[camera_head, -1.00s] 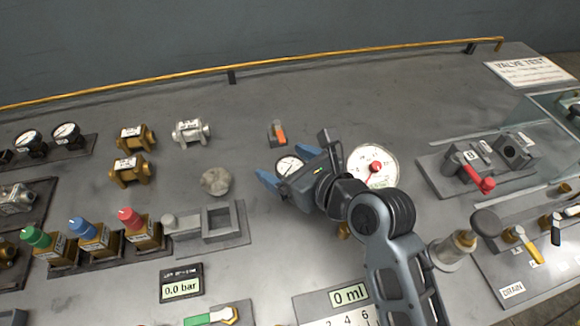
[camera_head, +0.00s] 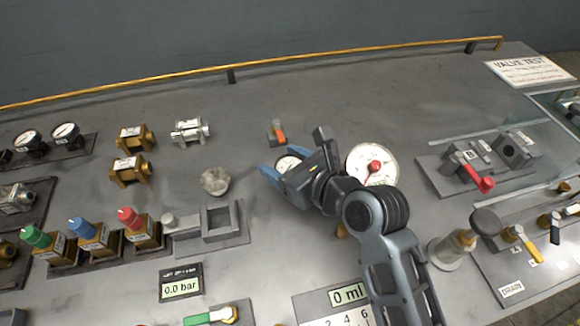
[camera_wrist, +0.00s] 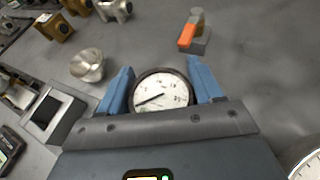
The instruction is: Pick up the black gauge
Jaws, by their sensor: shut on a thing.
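The black gauge, with a white dial and dark rim, shows in the wrist view (camera_wrist: 161,92) between the two blue fingers of my gripper (camera_wrist: 161,88). In the head view only part of its dial (camera_head: 287,163) shows, the rest hidden by my gripper (camera_head: 278,172). My gripper is shut on the gauge, with one finger on each side of its rim. I cannot tell whether the gauge still touches the bench.
A larger white dial with a red hub (camera_head: 374,166) stands close to the right of my gripper. An orange-handled valve (camera_head: 277,132) is behind it. A round metal cup (camera_head: 215,181) is to the left. Two more gauges (camera_head: 66,134) sit on a far-left rack. The back of the bench is clear.

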